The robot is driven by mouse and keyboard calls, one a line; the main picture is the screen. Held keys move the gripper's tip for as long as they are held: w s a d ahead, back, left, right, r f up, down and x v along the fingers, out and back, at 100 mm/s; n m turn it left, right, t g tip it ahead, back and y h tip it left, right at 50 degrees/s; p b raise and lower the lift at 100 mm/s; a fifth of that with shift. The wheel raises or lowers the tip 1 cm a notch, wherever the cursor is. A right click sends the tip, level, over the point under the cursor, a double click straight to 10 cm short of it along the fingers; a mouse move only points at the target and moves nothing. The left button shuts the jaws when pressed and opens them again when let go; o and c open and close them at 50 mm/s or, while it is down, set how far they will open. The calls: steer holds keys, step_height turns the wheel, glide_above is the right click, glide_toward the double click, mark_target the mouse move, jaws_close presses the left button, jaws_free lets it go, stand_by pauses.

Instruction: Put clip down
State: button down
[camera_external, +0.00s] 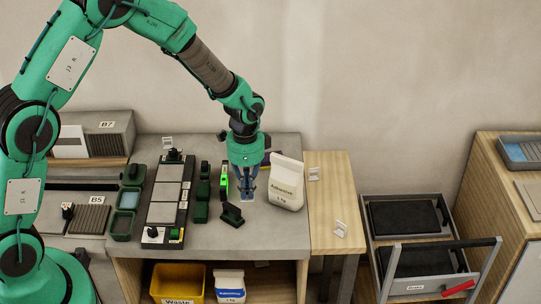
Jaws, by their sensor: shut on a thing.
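My gripper (247,192) points straight down, low over the grey worktop, left of the white adhesive bag. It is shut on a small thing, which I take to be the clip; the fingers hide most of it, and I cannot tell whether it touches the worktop. Other small white clip-like pieces lie apart from my gripper: one (167,142) at the back of the worktop, one (314,173) and another (340,228) on the wooden side top.
The adhesive bag (286,182) stands close on the right. A green-and-black tool (224,182) and a dark angled block (232,214) are close on the left. A tile-holding frame (182,213) lies further left. The worktop's front right is clear.

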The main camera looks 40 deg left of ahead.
steer(key=s+d, duration=0.5)
steer(key=s, duration=0.1)
step_height(320, 180, down, 10)
steer(key=shift+a, duration=0.25)
stand_by(0.4)
steer(key=p, duration=0.2)
glide_above(287, 230)
steer(key=shift+f, duration=0.8)
steer(key=shift+f, duration=0.1)
steer(key=shift+f+p, duration=0.3)
steer(key=shift+f, duration=1.35)
steer(key=shift+f, duration=0.2)
